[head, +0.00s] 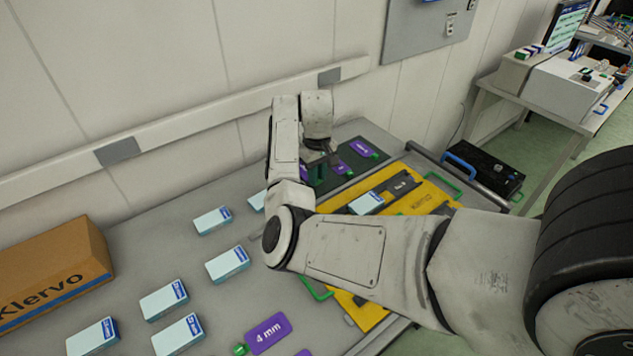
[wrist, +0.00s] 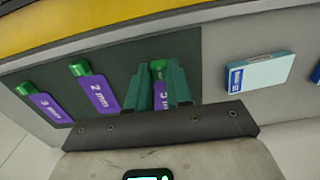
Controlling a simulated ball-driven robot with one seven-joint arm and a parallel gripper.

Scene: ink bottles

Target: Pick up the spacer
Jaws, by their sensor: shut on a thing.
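My gripper (wrist: 160,84) has its two dark green fingers shut on a purple spacer (wrist: 161,99) with a green tab (wrist: 157,67) at its far end. Most of its label is hidden between the fingers. In the head view my gripper (head: 319,172) is at the dark mat (head: 340,184), partly covered by my arm. Beside it in the wrist view lie a 2 mm spacer (wrist: 98,92) and another purple spacer (wrist: 50,106), both with green tabs, on the dark mat. I cannot tell whether the held spacer is clear of the mat.
A yellow board (head: 425,196) lies right of the mat, a light blue box on it. Several light blue boxes (head: 228,263) and a 4 mm spacer (head: 267,333) are on the grey table. A Klervo carton (head: 50,270) stands left. The wall runs close behind.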

